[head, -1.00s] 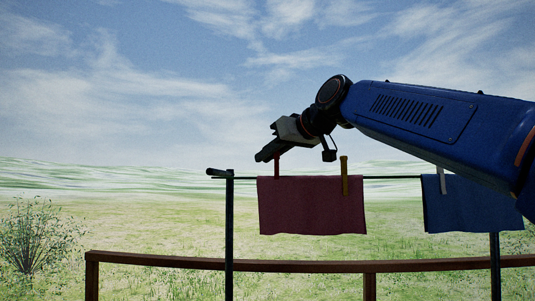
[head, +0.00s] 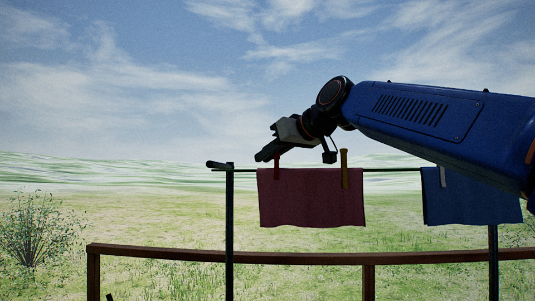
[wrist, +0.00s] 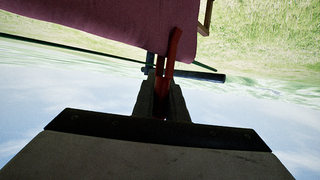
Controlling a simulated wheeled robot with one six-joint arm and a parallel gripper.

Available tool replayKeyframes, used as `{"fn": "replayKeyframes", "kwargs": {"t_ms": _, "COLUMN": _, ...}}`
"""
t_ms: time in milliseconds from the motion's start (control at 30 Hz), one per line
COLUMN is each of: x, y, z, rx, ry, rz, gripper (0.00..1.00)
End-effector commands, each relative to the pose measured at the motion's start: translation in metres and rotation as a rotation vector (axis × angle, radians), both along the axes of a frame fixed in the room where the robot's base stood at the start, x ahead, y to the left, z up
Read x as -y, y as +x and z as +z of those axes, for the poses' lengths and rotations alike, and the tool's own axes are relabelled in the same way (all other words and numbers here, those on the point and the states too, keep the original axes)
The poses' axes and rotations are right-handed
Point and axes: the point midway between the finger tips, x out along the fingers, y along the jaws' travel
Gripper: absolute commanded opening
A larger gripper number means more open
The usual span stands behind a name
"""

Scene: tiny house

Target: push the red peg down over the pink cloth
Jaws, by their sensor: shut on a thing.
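The pink cloth (head: 311,203) hangs over the line, dark reddish in this light. It also shows in the wrist view (wrist: 110,15). The red peg (head: 277,172) stands upright at the cloth's top edge near its left end, its lower part overlapping the cloth. My gripper (head: 268,156) is just above the cloth's left corner and shut on the red peg's upper end. In the wrist view the red peg (wrist: 172,52) runs out from between my gripper's fingers (wrist: 163,90) towards the cloth. My fingers hide its gripped end.
A yellowish peg (head: 344,170) stands on the cloth's right part. A blue cloth (head: 465,203) with a pale peg (head: 442,177) hangs farther right, under my arm. A dark post (head: 229,235) holds the line at left. A wooden rail (head: 200,254) runs below; open sky lies above.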

Motion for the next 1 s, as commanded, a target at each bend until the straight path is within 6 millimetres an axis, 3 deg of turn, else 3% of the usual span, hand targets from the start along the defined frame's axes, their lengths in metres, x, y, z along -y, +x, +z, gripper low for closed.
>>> {"fn": "replayKeyframes", "kwargs": {"t_ms": 1000, "x": 0.0, "y": 0.0, "z": -0.019, "rx": 0.0, "ry": 0.0, "rz": -0.001, "gripper": 0.0}}
